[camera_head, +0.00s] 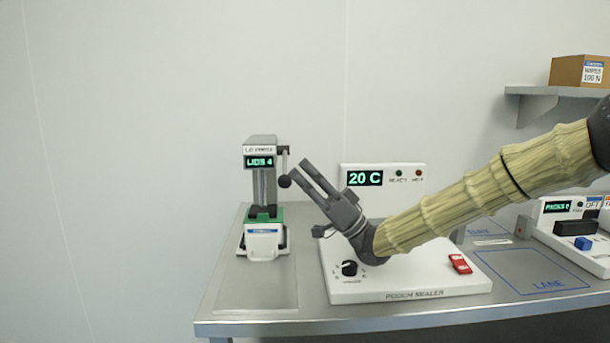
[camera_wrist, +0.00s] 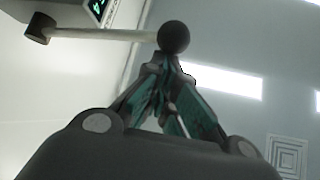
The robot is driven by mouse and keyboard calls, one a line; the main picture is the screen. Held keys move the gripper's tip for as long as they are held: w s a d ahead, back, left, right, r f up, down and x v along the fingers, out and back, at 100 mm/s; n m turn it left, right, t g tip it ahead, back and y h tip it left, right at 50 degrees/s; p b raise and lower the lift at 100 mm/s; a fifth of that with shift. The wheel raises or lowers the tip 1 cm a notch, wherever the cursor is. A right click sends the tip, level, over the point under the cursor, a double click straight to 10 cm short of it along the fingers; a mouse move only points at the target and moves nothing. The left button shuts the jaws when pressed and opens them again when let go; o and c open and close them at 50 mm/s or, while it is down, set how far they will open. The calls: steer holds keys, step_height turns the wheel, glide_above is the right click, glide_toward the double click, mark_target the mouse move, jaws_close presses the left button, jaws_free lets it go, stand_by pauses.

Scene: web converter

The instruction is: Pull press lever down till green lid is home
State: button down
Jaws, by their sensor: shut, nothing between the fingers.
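The lid press (camera_head: 261,150) stands at the left of the bench, with "LIDS 4" on its display. Its lever ends in a black ball knob (camera_head: 285,181) hanging on the right side. The green lid (camera_head: 278,214) shows beneath the press column, above a white tub (camera_head: 264,243); whether it is seated is too small to tell. My gripper (camera_head: 298,168) is just right of the knob, fingers pointing up-left. In the wrist view, the knob (camera_wrist: 173,37) sits just beyond the fingertips (camera_wrist: 168,62), which meet with nothing between them. I cannot tell whether they touch the knob.
A blue-outlined lane (camera_head: 530,275) is at right. A shelf (camera_head: 535,91) holds a cardboard box (camera_head: 577,72). Bare bench lies before the press.

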stand_by(0.8)
steer(key=s+d+f, duration=0.2)
steer(key=s+d, duration=0.1)
steer(key=d, duration=1)
steer(key=shift+d, duration=0.4)
steer(key=shift+s+a+f, duration=0.1)
